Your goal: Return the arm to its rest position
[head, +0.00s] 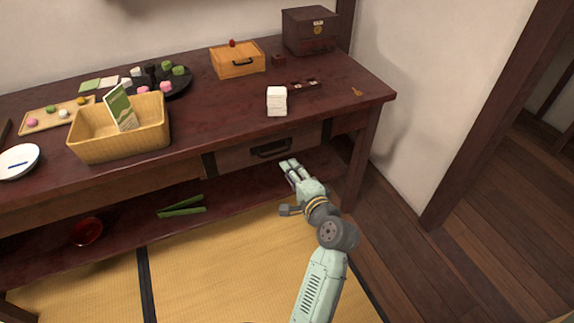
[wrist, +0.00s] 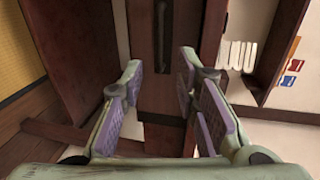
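My arm reaches up from the bottom of the head view. My gripper (head: 290,167) is in front of the dark wooden table, near its drawer (head: 268,148). In the wrist view my gripper (wrist: 160,85) shows its two fingers well apart with nothing between them, so it is open and empty. Beyond the fingers is the dark wood of the table front, with the drawer handle (wrist: 162,35) between and past the fingertips. The handle (head: 271,149) also shows in the head view. The gap between fingers and handle is hard to judge.
The table (head: 330,112) holds a wicker basket (head: 120,143), a white block stack (head: 277,101), a small wooden box (head: 238,66) and a dark chest (head: 310,30). A lower shelf holds green tongs (head: 182,208) and a red bowl (head: 87,232). Tatami (head: 215,262) lies clear left of my arm.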

